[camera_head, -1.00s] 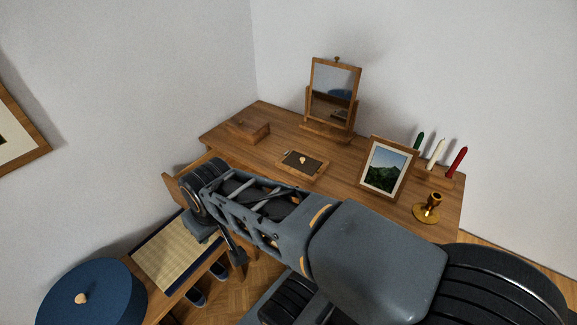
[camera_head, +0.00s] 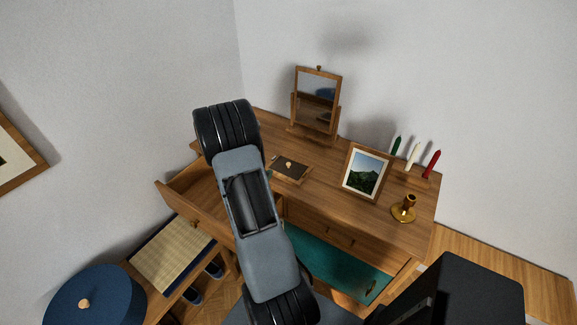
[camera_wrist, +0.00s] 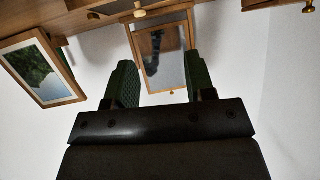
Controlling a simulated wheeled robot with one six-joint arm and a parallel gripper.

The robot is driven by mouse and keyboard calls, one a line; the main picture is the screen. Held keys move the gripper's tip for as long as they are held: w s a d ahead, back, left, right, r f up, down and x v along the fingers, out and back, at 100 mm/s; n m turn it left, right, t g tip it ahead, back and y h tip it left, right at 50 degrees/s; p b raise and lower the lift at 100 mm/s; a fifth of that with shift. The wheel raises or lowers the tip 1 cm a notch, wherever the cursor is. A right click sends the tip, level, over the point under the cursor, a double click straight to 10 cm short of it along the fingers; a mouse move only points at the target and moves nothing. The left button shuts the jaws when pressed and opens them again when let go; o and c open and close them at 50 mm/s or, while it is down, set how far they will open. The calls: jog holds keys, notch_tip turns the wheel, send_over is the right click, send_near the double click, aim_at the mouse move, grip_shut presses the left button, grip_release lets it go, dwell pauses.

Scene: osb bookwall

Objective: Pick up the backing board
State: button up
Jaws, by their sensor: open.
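The backing board is most likely the dark panel (camera_head: 282,168) with a pale knob, lying flat in a wooden surround on the desk top, left of the picture frame. Its left side is close to my arm in the head view. A dark flat piece with a knob, probably the same board (camera_wrist: 112,8), shows at the top edge of the wrist view. My gripper (camera_wrist: 160,82) is open and empty, with two green ridged fingers apart and the tilting mirror seen beyond them. In the head view my arm hides the gripper.
A framed landscape picture (camera_head: 368,173), candles (camera_head: 413,156) and a brass candlestick (camera_head: 404,209) stand on the right of the desk (camera_head: 310,205). The mirror (camera_head: 317,95) stands at the back. The left drawer (camera_head: 185,190) and a teal-lined drawer (camera_head: 335,263) are open.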

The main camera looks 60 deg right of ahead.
jog(key=s+d+f+g, duration=0.1)
jog(key=s+d, duration=0.1)
jog(key=p, duration=0.1)
send_near(288, 163)
jog(key=shift+s+d+f+m, duration=0.25)
jog(key=shift+d+f+m, duration=0.15)
jog(key=shift+d+f, duration=0.45)
jog(key=shift+r+p+x, duration=0.15)
jog(key=shift+p+x, duration=0.3)
jog(key=shift+x, duration=1.1)
jog(key=shift+r+p+x, duration=0.1)
jog(key=shift+p+x, duration=0.35)
jog(key=shift+x, duration=1.1)
jog(key=shift+w+d, duration=0.1)
jog(key=shift+w, duration=0.1)
grip_shut()
